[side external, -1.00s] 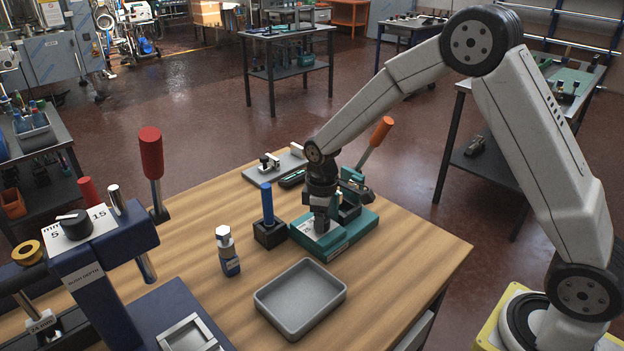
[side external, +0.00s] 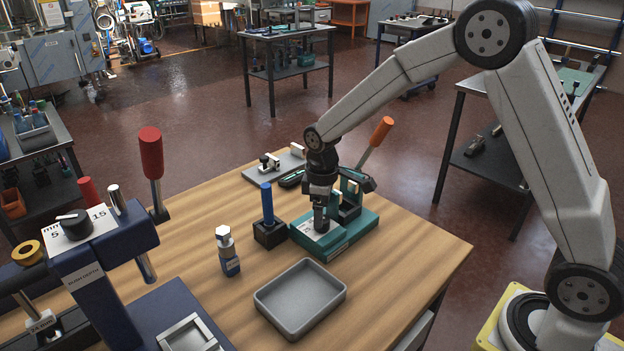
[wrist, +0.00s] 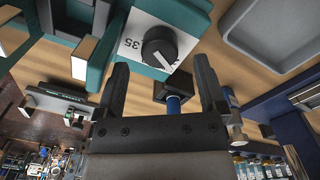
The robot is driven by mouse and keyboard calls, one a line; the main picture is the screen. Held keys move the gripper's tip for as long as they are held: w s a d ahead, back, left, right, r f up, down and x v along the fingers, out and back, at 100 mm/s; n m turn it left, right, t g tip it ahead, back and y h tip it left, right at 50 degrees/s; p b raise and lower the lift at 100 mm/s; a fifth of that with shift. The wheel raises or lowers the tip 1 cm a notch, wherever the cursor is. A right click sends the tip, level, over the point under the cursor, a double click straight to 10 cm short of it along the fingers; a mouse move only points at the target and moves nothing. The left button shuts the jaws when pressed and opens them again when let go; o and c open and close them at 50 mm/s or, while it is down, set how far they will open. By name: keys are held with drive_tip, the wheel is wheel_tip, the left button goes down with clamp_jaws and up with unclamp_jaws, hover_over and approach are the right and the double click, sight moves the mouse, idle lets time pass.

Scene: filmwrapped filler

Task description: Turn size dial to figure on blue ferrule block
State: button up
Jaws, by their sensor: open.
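In the wrist view a black round size dial (wrist: 159,47) with a white pointer line sits on a white plate marked 35, on a teal fixture (wrist: 205,8). The pointer slants toward the lower right. My gripper (wrist: 161,65) is open, its two fingers apart on either side of the dial in this view; contact cannot be told. In the side view my gripper (side external: 321,228) is low over the teal fixture (side external: 350,232) and hides the dial. A small blue block with a white hex top (side external: 228,252) stands on the table; its label is too small to read.
A black block with a blue post (side external: 267,212) stands left of the fixture. A grey tray (side external: 300,298) lies in front. A navy press (side external: 105,255) with another dial is at left. An orange-handled lever (side external: 381,132) rises behind the fixture.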

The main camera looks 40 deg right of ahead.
drive_tip(key=shift+a+r, duration=0.1)
drive_tip(key=shift+r, duration=2.45)
drive_tip(key=shift+s, duration=0.1)
drive_tip(key=s+d+f+m+t, duration=0.1)
drive_tip(key=s+m, duration=0.5)
drive_tip(key=s, duration=1.1)
wheel_tip(320, 180, down, 2)
drive_tip(key=shift+s+d+m+t, duration=0.15)
drive_tip(key=shift+s+m+t, duration=0.2)
drive_tip(key=shift+t, duration=0.35)
